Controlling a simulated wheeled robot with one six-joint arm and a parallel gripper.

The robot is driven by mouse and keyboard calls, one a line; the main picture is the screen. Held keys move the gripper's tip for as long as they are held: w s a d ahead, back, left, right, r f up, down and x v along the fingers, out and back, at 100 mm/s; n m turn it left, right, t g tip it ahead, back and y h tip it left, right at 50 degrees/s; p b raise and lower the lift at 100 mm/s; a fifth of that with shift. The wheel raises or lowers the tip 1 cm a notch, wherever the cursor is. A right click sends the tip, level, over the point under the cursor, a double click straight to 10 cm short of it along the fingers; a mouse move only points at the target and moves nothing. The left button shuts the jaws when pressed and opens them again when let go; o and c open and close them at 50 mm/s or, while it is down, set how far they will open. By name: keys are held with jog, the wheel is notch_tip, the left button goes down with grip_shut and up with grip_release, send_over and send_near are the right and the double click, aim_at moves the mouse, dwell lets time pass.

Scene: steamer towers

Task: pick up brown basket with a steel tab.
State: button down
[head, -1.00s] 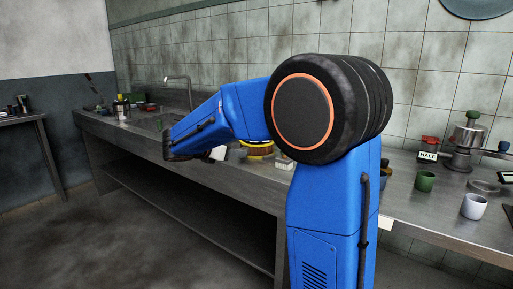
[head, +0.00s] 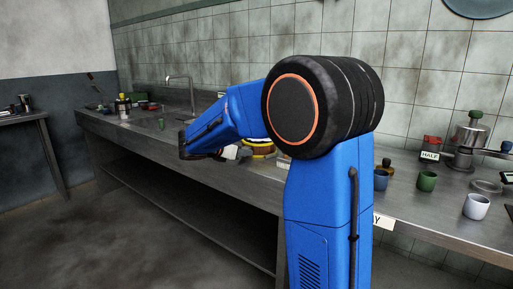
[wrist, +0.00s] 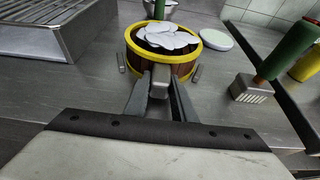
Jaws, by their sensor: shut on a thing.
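The brown basket (wrist: 182,70) stands ahead of me in the wrist view, with yellow bands around it and several white round pieces (wrist: 168,36) heaped inside. A grey steel tab (wrist: 160,76) sticks out from its near side. My gripper (wrist: 161,88) is shut on this tab, with one finger on each side. In the head view the basket (head: 260,149) shows only in part beside my blue arm, and my gripper is mostly hidden there. I cannot tell whether the basket is clear of the counter.
Cups (head: 427,181) stand further along the counter.

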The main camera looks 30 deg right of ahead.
jog(key=shift+r, duration=0.15)
notch_tip(320, 180, up, 10)
jog(key=shift+f, duration=0.1)
dwell(0.4)
jog(key=c, duration=2.4)
grip_release()
grip_shut()
